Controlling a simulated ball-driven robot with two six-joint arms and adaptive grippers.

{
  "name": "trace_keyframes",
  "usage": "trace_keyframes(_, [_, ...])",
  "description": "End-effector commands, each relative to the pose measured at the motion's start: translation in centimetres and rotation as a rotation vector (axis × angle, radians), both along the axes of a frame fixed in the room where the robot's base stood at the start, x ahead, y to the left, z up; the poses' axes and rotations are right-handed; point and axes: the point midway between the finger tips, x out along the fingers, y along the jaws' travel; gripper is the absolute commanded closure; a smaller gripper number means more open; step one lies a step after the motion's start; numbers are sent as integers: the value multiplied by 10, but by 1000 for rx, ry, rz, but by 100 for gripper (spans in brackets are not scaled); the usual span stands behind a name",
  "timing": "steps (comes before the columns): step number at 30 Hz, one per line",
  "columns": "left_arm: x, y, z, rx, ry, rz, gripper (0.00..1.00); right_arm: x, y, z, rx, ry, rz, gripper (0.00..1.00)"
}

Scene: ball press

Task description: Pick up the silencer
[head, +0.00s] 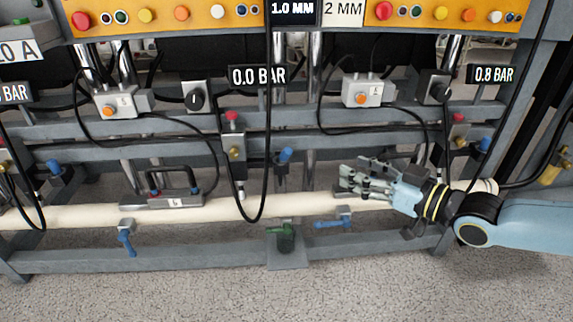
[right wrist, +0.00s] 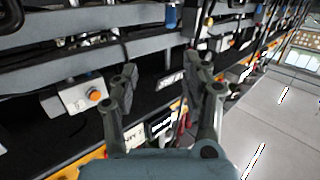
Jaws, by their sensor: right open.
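I cannot pick out the silencer with certainty. Small fittings with red tops and brass parts, one left of centre (head: 234,145) and one at the right (head: 458,130), hang on the frame's rails. My right gripper (head: 352,181) is open, in front of the long cream pipe (head: 95,213) right of centre. In the right wrist view, the open fingers (right wrist: 163,80) show nothing between them being held; dark frame and a small label lie beyond. My left gripper is not in view.
A blue-handled valve (head: 333,222) lies just below my right gripper, and a green fitting (head: 284,238) sits on the lower beam. Black hoses, including a loop (head: 267,150), hang before the rails. The grey floor (head: 180,290) in front is clear.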

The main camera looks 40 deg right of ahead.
Motion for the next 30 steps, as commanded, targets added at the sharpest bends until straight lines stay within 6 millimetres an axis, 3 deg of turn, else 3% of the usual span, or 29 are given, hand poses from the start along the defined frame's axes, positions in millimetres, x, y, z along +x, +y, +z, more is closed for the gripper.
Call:
trace_keyframes(1, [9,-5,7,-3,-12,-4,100,10,7,-19,16,-4,-22,53])
trace_keyframes(6, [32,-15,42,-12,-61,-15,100,42,26,-38,61,-44,-69,53])
trace_keyframes(11, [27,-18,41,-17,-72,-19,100,69,36,-36,101,-94,-91,53])
trace_keyframes(18, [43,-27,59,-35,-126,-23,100,108,39,-34,101,-98,-89,53])
trace_keyframes(25, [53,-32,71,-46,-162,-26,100,129,41,-34,101,-98,-89,53])
trace_keyframes(30, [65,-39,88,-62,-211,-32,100,155,47,-36,100,-96,-89,53])
